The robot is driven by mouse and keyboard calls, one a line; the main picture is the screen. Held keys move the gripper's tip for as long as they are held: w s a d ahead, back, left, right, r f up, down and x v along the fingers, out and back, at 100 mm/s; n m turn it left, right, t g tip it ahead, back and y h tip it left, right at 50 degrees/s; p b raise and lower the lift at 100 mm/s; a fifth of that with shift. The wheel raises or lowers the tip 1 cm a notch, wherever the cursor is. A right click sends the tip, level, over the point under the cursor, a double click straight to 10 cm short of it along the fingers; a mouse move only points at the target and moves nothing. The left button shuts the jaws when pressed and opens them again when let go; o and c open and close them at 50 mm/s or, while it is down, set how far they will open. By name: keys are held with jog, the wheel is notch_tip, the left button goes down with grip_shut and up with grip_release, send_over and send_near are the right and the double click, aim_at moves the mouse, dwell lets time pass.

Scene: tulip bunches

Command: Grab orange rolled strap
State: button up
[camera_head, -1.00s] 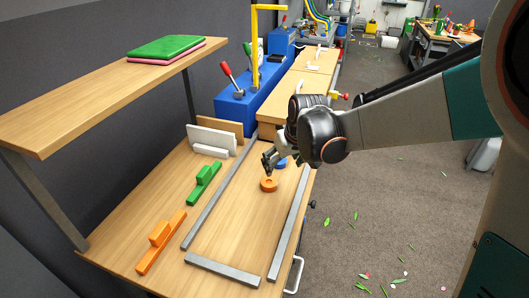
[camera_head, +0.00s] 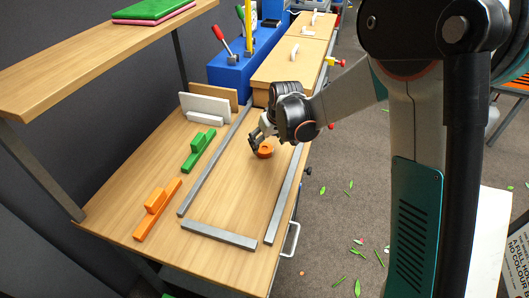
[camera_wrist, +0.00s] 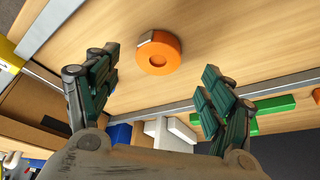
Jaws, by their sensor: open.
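The orange rolled strap (camera_head: 265,151) lies on the wooden table between the grey metal bars. In the wrist view it is a round orange roll (camera_wrist: 158,53) with a small hole in its middle and a pale end at its upper left. My gripper (camera_head: 254,144) is just to the left of and above the strap in the head view. In the wrist view my gripper (camera_wrist: 160,82) has its two dark green fingers wide apart, with the strap ahead of and between them, untouched. Nothing is held.
Grey bars (camera_head: 218,236) frame the table area around the strap. Orange blocks (camera_head: 157,210) and green blocks (camera_head: 198,150) lie to the left, with white and brown panels (camera_head: 207,106) behind. A blue unit with levers (camera_head: 235,67) stands at the back. The framed area's front is bare.

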aim_at(265, 148)
jog(key=b+x, duration=0.2)
jog(key=x, duration=0.3)
jog(key=shift+w+d, duration=0.1)
jog(key=shift+w, duration=0.1)
jog(key=shift+r, duration=0.1)
jog(key=c, duration=1.2)
